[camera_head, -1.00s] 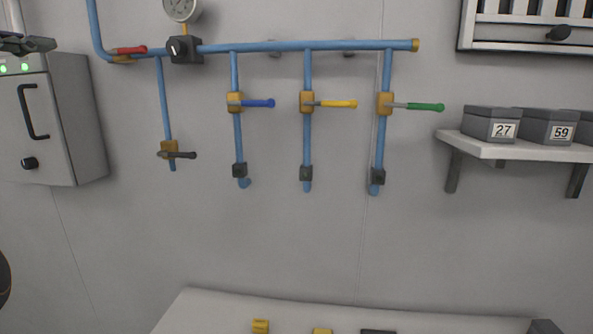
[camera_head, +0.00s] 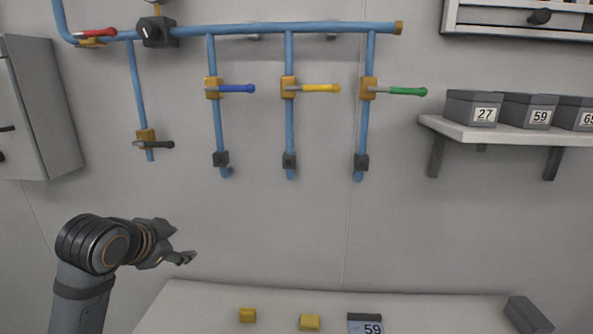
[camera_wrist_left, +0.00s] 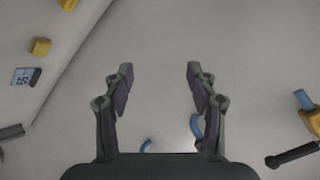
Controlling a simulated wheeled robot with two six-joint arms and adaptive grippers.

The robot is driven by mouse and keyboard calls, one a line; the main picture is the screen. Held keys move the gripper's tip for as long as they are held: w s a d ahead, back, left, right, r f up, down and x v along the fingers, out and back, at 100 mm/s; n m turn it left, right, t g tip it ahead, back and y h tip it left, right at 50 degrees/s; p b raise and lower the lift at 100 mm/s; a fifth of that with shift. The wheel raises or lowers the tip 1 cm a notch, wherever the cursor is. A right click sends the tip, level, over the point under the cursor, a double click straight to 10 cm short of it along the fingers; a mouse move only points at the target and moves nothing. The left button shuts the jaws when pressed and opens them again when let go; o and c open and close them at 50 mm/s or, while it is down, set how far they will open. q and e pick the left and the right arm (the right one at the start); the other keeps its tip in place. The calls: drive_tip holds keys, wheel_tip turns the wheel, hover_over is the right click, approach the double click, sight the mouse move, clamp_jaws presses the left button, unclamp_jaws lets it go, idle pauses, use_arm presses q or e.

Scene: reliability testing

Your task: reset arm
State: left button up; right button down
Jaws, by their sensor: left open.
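My left gripper (camera_head: 183,243) is open and empty in the head view, in front of the grey wall, below the blue pipes and above the far left of the table. My left arm comes up from the bottom left. The black-handled valve (camera_head: 155,144) is above the gripper, apart from it; its black handle (camera_wrist_left: 292,155) also shows at the right of the left wrist view. My right gripper does not show.
Blue pipes carry valves with red (camera_head: 98,33), blue (camera_head: 237,89), yellow (camera_head: 321,88) and green (camera_head: 407,91) handles. A shelf (camera_head: 440,126) with numbered boxes is at right, a grey cabinet (camera_head: 45,110) at left.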

use_arm(q)
drive_tip(key=s+d+f+n+g, duration=0.15)
drive_tip(key=s+f, duration=0.35)
drive_tip(key=f, duration=0.5)
drive_tip(key=s+f+n+g, duration=0.25)
drive_tip(key=s+f, duration=0.25)
drive_tip(key=f, duration=0.5)
drive_tip(key=s+f+n+g+y, duration=0.1)
drive_tip(key=s+f+n+g, duration=0.25)
drive_tip(key=s+f, duration=1.1)
drive_tip(key=s+a+f+n+b, duration=0.1)
drive_tip(key=s+f+b, duration=0.1)
drive_tip(key=f, duration=1.2)
drive_tip(key=s+a+f+b, duration=0.1)
drive_tip(key=s+a+f, duration=0.1)
drive_tip(key=f, duration=1.3)
drive_tip(key=s+f+g+b, duration=0.2)
drive_tip(key=s+f, duration=1.4)
drive_tip(key=s, duration=0.1)
drive_tip(key=shift+s+a+f, duration=0.15)
drive_tip(key=shift+s+a, duration=0.2)
drive_tip(key=shift+a, duration=0.05)
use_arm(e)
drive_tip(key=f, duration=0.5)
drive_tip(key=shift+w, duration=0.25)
